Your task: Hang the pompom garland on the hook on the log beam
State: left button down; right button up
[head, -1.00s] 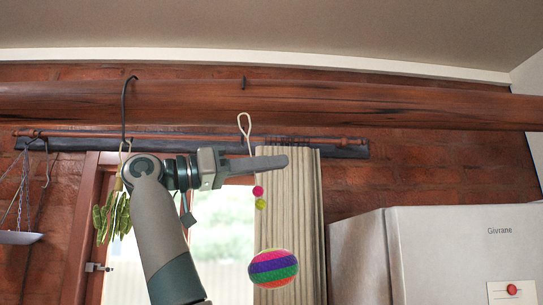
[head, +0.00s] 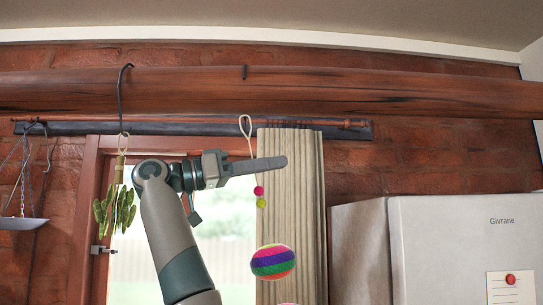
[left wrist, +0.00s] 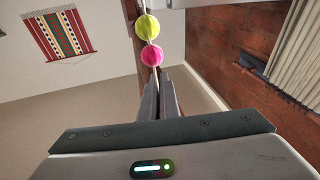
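The pompom garland hangs from my left gripper (head: 268,165), with a pale cord loop (head: 245,124) above the fingers. Below them hang a pink pompom (head: 259,190), a lime pompom (head: 262,202) and a large striped ball (head: 272,262). A pink edge shows at the bottom of the head view. In the left wrist view the closed fingers (left wrist: 160,98) have the cord between them, beside the pink pompom (left wrist: 152,56) and lime pompom (left wrist: 147,27). A small dark hook (head: 244,72) is on the log beam (head: 330,92), above the loop and apart from it. My right gripper is out of view.
A long black hook (head: 121,95) on the beam holds a green hanging bunch (head: 116,210) left of my arm. A curtain (head: 295,225) hangs behind the garland. A fridge (head: 455,245) stands right. A hanging scale pan (head: 22,223) is far left.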

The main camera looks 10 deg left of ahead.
pick_arm(q)
jog(key=shift+w+a+f+b, duration=0.15)
jog(key=shift+w+f+b, duration=0.35)
jog(key=shift+f, duration=0.25)
jog(key=shift+w+a+f+b, duration=0.15)
jog(key=shift+w+f+b, duration=0.3)
jog(key=shift+f, duration=0.25)
